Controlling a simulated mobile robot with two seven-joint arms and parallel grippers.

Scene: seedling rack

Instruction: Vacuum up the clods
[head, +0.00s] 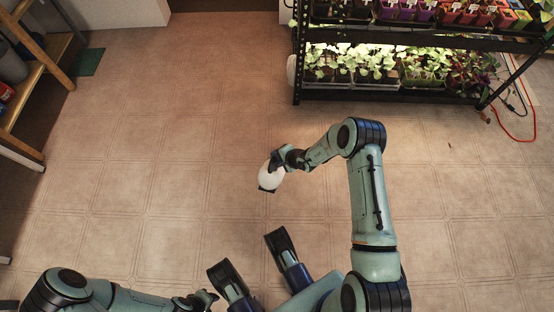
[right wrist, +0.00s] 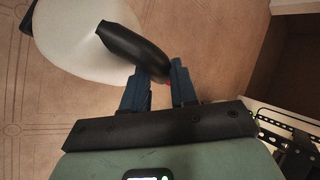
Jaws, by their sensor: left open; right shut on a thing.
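A white handheld vacuum (head: 270,179) with a black handle and dark nozzle is off to the front of me, over the tiled floor. My right gripper (head: 278,161) is shut on its handle. In the right wrist view the blue fingers (right wrist: 158,88) close on the black handle (right wrist: 134,48), with the white body (right wrist: 85,40) beside it. My left gripper (head: 207,299) is open and empty at the bottom of the head view. No clods can be made out for certain; a small brown bit (head: 485,117) lies on the floor by the rack's right foot.
A black seedling rack (head: 390,98) with trays of plants stands at the back right. A red cord (head: 533,120) loops on the floor beside it. A wooden shelf unit (head: 35,75) and a green mat (head: 88,62) are at the left. The middle floor is clear.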

